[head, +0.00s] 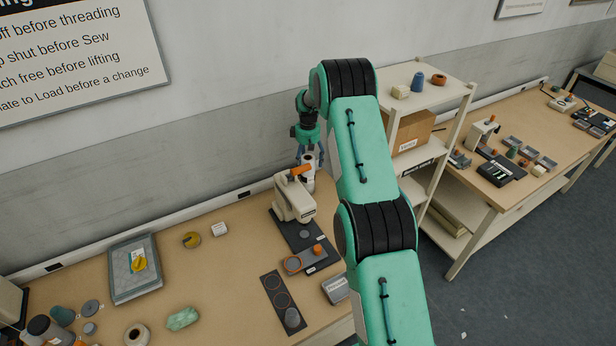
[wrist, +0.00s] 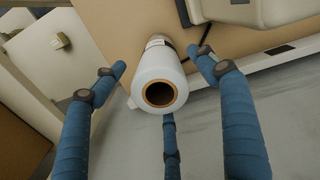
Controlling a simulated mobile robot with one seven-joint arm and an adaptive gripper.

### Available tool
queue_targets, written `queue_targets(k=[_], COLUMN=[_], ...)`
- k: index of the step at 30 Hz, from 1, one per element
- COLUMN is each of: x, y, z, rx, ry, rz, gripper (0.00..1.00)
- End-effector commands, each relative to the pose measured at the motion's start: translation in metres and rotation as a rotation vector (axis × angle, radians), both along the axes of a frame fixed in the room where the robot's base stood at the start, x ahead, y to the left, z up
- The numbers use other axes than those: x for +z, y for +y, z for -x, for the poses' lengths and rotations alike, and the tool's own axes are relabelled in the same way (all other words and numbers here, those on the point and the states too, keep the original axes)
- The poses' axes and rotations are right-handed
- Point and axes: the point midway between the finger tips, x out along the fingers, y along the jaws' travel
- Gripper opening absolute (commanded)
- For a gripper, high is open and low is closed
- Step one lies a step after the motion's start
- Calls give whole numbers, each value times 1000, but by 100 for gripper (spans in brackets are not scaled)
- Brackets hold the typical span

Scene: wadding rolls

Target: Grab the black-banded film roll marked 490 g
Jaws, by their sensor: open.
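A white film roll (wrist: 160,78) with a brown hollow core stands end-on to the wrist camera, between the spread blue fingers of my gripper (wrist: 156,62). In the head view my gripper (head: 308,152) is open, pointing down at the back of the table, around or just above the white roll (head: 308,168). The fingertips show gaps at the roll's sides. My arm hides part of the area to the right.
A cream machine (head: 294,200) with an orange part stands close by, before the roll. A wall stands behind; a cream shelf (head: 440,100) stands right.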

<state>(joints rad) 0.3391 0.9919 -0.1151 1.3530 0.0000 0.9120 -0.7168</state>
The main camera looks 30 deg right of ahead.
Motion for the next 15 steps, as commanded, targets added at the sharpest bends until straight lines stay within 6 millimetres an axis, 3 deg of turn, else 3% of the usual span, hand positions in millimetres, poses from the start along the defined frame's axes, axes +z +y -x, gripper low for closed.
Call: queue_targets(k=[6,15], x=[-22,-25], y=[0,0], z=[0,0], rx=[0,0], ry=[0,0], rz=[0,0], gripper=[73,73])
